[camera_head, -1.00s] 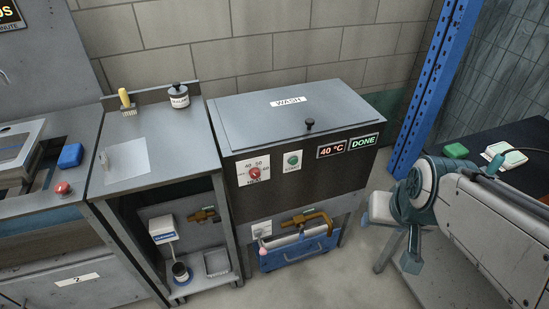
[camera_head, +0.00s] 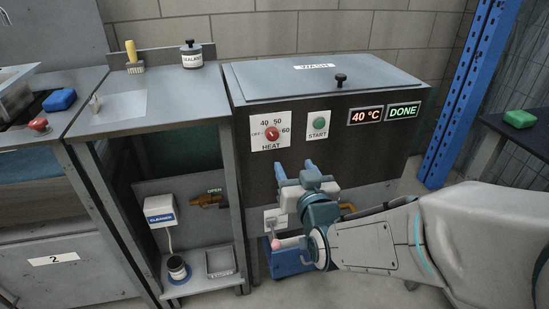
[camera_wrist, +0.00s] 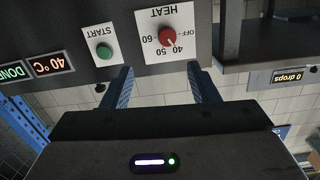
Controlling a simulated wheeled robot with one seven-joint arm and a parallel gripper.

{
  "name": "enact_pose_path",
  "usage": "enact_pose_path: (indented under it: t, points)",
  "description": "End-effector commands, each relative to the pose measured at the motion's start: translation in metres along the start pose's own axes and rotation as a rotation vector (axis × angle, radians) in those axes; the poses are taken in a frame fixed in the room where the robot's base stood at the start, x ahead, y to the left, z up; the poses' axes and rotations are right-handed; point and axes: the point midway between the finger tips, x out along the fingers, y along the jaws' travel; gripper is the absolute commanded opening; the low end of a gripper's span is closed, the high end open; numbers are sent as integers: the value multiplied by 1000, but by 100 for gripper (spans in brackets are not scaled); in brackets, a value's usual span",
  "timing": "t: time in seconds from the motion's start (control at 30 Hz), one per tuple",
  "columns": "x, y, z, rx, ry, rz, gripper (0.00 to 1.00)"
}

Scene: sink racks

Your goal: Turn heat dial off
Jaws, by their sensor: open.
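The red heat dial (camera_head: 272,134) sits on a white HEAT plate (camera_head: 261,144) marked OFF, 40, 50 and 60, on the front of the wash unit. It also shows in the wrist view (camera_wrist: 167,36), upside down; its small pointer mark seems to be on the side of 40, but is hard to read. My gripper (camera_head: 295,168) is open and empty, its two blue fingers below the dial and slightly right of it, apart from it. In the wrist view the fingers (camera_wrist: 160,84) straddle the dial's line from a short distance.
A green START button (camera_head: 319,123) is right of the dial. Displays read 40 °C (camera_head: 364,117) and DONE (camera_head: 403,111). The lid knob (camera_head: 341,79) sticks up above. A metal side table (camera_head: 106,115) stands at the left, and a blue post (camera_head: 465,100) at the right.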

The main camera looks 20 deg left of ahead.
Motion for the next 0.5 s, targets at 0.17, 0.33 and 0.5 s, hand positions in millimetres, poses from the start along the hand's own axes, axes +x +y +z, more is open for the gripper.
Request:
enact_pose_path:
  t: [0.17,0.33,0.5]
  points:
    - [4,-11,6,-10,55,-19,54]
    - [21,-12,4,-11,61,-20,54]
    - [52,-13,4,-14,60,-20,54]
